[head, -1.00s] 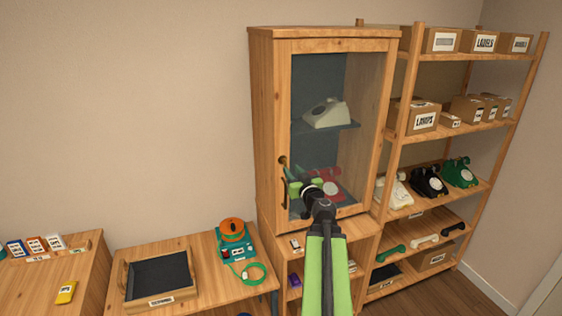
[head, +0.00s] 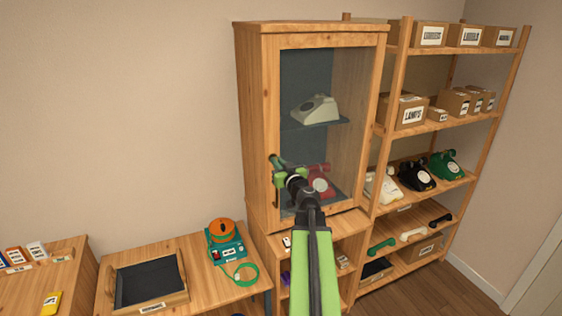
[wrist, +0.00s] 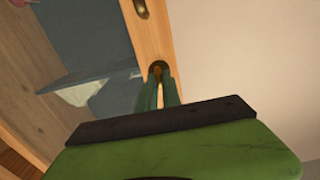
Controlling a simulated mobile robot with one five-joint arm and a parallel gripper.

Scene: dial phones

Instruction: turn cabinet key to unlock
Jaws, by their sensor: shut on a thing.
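The wooden cabinet (head: 253,110) has a glass door with a wooden frame. My gripper (head: 274,160) is at the left stile of the door, at the keyhole, and hides the key in the head view. In the wrist view, my green fingers (wrist: 162,82) reach the dark round keyhole (wrist: 158,68) in the door frame. They are shut on the cabinet key (wrist: 160,94), a thin brassy strip between them. How far the key is turned cannot be told. The door looks closed.
The dark door handle (head: 276,196) is just below my gripper. A cream phone (head: 317,110) and a red phone (head: 318,182) stand behind the glass. An open shelf (head: 440,122) stands close on the right. A desk with a tray (head: 150,306) is on the left.

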